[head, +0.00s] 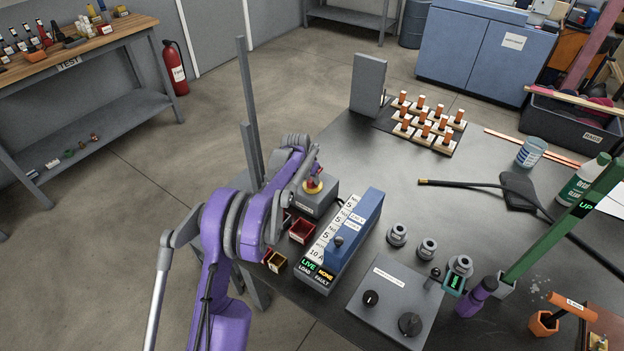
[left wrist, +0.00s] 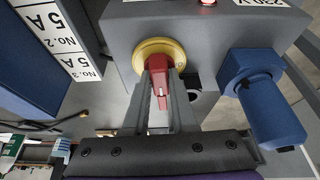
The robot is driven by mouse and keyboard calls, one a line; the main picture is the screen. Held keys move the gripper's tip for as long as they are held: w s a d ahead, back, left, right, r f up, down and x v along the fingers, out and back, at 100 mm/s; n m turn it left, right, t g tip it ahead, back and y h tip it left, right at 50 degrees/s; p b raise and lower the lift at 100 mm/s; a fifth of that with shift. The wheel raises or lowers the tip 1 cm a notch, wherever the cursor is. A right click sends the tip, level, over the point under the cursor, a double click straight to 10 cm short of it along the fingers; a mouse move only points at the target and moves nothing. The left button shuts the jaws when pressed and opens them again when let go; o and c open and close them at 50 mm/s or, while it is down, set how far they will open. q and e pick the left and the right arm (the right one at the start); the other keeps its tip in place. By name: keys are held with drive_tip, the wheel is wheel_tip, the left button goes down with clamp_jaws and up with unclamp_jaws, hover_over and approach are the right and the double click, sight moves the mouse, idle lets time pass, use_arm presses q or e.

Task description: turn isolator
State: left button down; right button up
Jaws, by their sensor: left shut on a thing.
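The isolator is a grey box (head: 324,201) at the left edge of the dark table. In the left wrist view its front (left wrist: 205,40) carries a round yellow plate (left wrist: 145,48) with a red handle (left wrist: 160,93). My left gripper (head: 314,175) reaches down over the isolator. In the left wrist view its two grey fingers (left wrist: 160,82) are shut on the red handle, one on each side. The handle lies along the fingers, pointing down in that picture. The fingers hide parts of the handle's sides. My right gripper is not in view.
A blue plug (left wrist: 262,98) sits beside the handle. A long fuse box with a blue cover (head: 355,228) stands close to the right of the isolator. Small red and yellow bins (head: 301,231) sit in front. A grey control box (head: 391,305) stands nearer the table's front.

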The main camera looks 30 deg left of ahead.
use_arm(q)
drive_tip(key=n+y+b, duration=0.1)
drive_tip(key=n, duration=0.2)
drive_tip(key=shift+d+n, duration=0.1)
drive_tip(key=shift+n, duration=0.3)
drive_tip(key=n+g+y+b, duration=0.1)
drive_tip(key=n+y, duration=0.1)
drive_tip(key=n, duration=0.2)
drive_tip(key=shift+d+n, duration=0.1)
drive_tip(key=shift+n, duration=0.2)
drive_tip(key=n+g+y, duration=0.1)
drive_tip(key=n, duration=0.3)
drive_tip(key=shift+w, duration=0.15)
drive_tip(key=shift+n+g+p, duration=0.3)
drive_tip(key=shift+n+g, duration=0.7)
drive_tip(key=shift+n, duration=1.3)
drive_tip(key=c, duration=0.7)
unclamp_jaws()
drive_tip(key=shift+y, duration=0.3)
